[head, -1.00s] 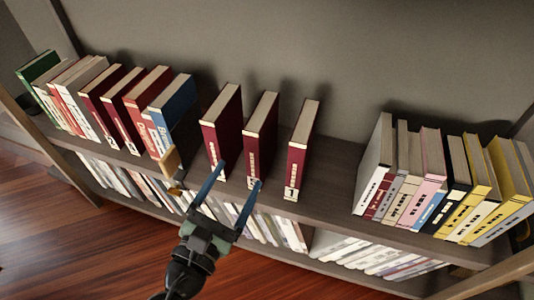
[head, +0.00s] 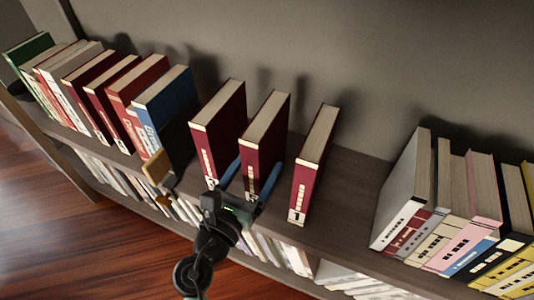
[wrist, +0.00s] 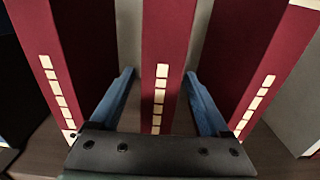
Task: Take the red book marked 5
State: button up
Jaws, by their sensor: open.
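Three dark red books stand upright and apart in the middle of the upper shelf: a left one (head: 217,130), a middle one (head: 264,145) and a right one (head: 308,185). The right one's label reads 1. I cannot read a 5 on the other two; the middle label is hidden behind my gripper. My gripper (head: 248,181) is open, its blue fingers on either side of the middle book's spine. In the wrist view the middle book (wrist: 164,45) stands between the fingers (wrist: 160,74), with visible gaps on both sides.
The left red book (wrist: 80,60) and right red book (wrist: 245,50) flank the fingers closely. A wooden bookend (head: 156,168) stands by a blue book (head: 165,100) at left. Free shelf (head: 350,190) lies right of the red books. More books fill the lower shelf.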

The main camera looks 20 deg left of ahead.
jog(key=w+b, duration=0.2)
jog(key=w, duration=0.3)
jog(key=shift+w+r, duration=0.15)
jog(key=shift+r, duration=0.05)
grip_shut()
dwell(1.1)
jog(key=shift+r, duration=0.2)
